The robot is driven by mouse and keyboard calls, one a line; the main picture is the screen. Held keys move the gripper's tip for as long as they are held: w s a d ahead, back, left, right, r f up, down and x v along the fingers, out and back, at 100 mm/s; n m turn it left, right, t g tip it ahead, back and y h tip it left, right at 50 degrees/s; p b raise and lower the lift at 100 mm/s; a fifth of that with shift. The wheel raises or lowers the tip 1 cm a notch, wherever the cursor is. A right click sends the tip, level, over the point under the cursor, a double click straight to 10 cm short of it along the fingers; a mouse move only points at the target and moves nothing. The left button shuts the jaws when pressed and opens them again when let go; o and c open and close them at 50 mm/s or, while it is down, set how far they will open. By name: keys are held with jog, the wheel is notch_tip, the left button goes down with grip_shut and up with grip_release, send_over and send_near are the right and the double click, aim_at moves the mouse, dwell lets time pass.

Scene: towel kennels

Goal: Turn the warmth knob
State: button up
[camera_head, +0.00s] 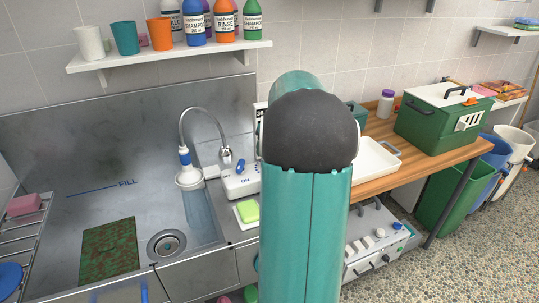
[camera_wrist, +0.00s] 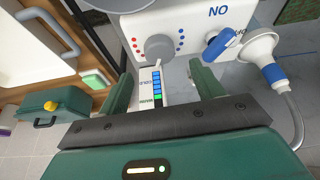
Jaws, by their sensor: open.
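The warmth knob (camera_wrist: 159,47) is a round grey dial on a white control box (camera_wrist: 190,18), with red dots on one side and blue dots on the other. A strip with colored blocks (camera_wrist: 157,84) sits below it in the wrist view. My gripper (camera_wrist: 164,84) is open, its two green fingers spread either side of the strip. The knob appears beyond the fingertips, between their lines; nothing is held. I cannot tell the exact gap. In the head view the control box (camera_head: 238,184) shows only partly; my arm hides the knob and gripper.
A blue lever (camera_wrist: 219,45) marked ON and a white shower head (camera_wrist: 262,48) with its hose sit right of the knob in the wrist view.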

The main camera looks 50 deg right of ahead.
jog(key=v, duration=0.7)
jog(key=shift+r, duration=0.2)
jog(key=shift+a, duration=0.1)
